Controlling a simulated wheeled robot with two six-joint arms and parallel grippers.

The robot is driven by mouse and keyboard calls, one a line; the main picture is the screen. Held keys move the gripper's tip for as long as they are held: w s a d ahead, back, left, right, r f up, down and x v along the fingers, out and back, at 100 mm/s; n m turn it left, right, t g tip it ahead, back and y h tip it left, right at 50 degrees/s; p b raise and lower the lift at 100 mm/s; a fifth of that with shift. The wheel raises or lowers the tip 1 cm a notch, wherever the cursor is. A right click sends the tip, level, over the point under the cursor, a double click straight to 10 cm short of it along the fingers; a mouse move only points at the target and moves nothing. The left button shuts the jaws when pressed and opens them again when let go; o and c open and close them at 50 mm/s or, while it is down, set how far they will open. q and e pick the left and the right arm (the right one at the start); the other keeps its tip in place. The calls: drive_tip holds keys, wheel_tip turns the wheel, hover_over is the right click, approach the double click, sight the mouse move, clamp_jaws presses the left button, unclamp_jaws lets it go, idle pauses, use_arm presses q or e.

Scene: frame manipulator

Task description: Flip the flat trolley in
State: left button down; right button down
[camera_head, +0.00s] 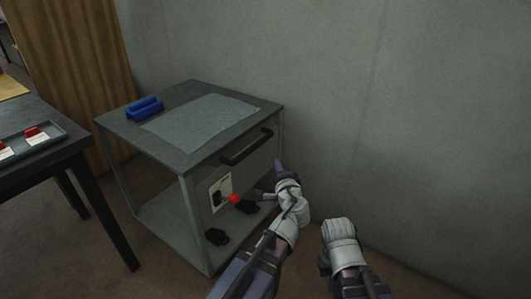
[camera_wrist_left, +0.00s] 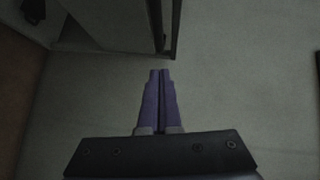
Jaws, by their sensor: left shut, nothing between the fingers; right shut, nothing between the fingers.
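The grey metal trolley (camera_head: 185,160) stands against the wall with a flat top and a lower shelf. A black bar handle (camera_head: 246,147) is on its near side. Below it are a pale plate (camera_head: 220,186) with a black switch and a red knob (camera_head: 234,198). The shut fingers also show in the left wrist view (camera_wrist_left: 159,75), below a grey trolley edge (camera_wrist_left: 174,35). My right gripper (camera_head: 340,231) is lower right, away from the trolley; its fingers are hidden.
A blue object (camera_head: 145,107) and a pale sheet (camera_head: 200,118) lie on the trolley top. A dark table (camera_head: 75,148) with a tray stands left. A grey wall (camera_head: 400,100) closes the back and right.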

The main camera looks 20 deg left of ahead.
idle(0.3)
use_arm(q)
drive_tip(key=b, duration=0.1)
approach(261, 144)
drive_tip(key=w+d, duration=0.2)
drive_tip(key=w, duration=0.1)
drive_tip(key=a, duration=0.1)
drive_tip(key=w+a, duration=0.1)
drive_tip(key=a+b, duration=0.1)
drive_tip(key=shift+w+a+f, duration=0.2)
drive_tip(key=shift+w+f, duration=0.1)
drive_tip(key=shift+w, duration=0.1)
drive_tip(key=shift+w+a+f, duration=0.1)
drive_tip(key=shift+w+a, duration=0.1)
drive_tip(key=shift+a, duration=0.35)
drive_tip(key=shift+a, duration=0.1)
